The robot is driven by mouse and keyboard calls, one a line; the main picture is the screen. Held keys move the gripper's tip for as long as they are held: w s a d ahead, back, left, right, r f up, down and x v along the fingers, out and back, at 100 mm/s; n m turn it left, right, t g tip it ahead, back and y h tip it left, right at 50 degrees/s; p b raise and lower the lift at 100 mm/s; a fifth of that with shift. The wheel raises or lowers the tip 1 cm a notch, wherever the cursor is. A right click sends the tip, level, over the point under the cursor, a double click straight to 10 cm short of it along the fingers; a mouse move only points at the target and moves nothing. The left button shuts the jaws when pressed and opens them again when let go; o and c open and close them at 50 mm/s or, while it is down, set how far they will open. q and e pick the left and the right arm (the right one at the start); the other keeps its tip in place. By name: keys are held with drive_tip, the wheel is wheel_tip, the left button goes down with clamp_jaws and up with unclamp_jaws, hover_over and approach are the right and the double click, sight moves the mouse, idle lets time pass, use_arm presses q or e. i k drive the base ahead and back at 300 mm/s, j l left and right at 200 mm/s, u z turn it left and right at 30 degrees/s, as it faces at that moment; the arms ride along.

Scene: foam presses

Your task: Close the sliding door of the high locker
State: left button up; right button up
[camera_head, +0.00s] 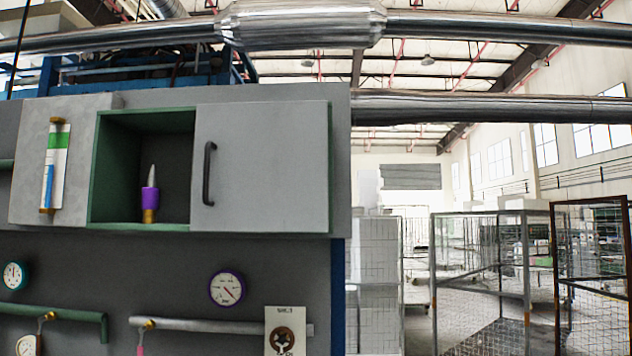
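The high locker (342,160) is a grey box with a green-edged opening, at the upper left of the head view. Its grey sliding door (262,160) stands over the right part, with a black vertical handle (208,173) near its left edge. The left compartment (125,150) is open. Inside it stands a purple object with a grey pointed tip and a brass-coloured base (150,200). Neither of my grippers shows in the view.
A level gauge (53,165) is on the panel left of the opening. Wire cages (480,270) stand on the floor at right. The space before the door looks clear.

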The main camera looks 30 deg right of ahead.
sight(258, 166)
drive_tip(key=k+z, duration=0.1)
drive_tip(key=z, duration=0.65)
